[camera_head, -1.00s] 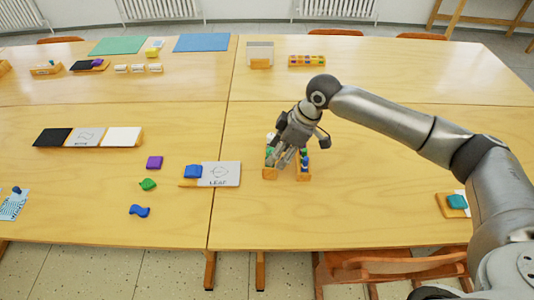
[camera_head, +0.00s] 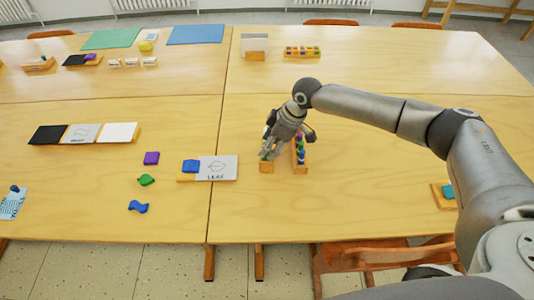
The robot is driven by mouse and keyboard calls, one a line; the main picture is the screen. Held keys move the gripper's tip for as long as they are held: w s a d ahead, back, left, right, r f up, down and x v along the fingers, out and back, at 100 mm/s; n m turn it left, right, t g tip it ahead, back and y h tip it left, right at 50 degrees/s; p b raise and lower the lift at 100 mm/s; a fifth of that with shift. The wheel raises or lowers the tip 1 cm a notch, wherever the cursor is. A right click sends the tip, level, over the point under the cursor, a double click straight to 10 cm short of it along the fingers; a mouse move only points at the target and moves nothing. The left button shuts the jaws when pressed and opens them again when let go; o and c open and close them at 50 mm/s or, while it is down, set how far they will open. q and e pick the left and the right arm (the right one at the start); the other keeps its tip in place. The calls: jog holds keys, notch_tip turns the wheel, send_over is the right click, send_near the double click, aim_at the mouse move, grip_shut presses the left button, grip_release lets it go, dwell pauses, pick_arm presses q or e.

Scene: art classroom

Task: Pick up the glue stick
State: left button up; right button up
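My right gripper (camera_head: 270,153) reaches in from the right and points down at the left part of a wooden holder (camera_head: 300,169). The holder's right part carries several small blue, green and purple items (camera_head: 300,148). A small green item (camera_head: 263,154) shows at the fingertips above the left wooden part (camera_head: 266,168). I cannot tell which item is the glue stick. The fingers overlap the left part and hide most of what stands there, so whether they are open or closed on something is unclear. My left gripper is not in view.
Left of the holder lies a leaf card (camera_head: 218,168) with a blue block (camera_head: 190,166). Purple (camera_head: 151,158), green (camera_head: 146,180) and blue (camera_head: 138,206) pieces lie farther left. Another tray (camera_head: 302,52) stands at the back. The table right of the holder is mostly clear.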

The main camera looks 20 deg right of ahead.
jog(key=shift+x, duration=0.85)
jog(key=shift+c, duration=0.5)
grip_shut()
jog(key=shift+r, duration=0.1)
notch_tip(320, 180, up, 10)
jog(key=shift+f+b, duration=0.1)
jog(key=shift+b, duration=0.5)
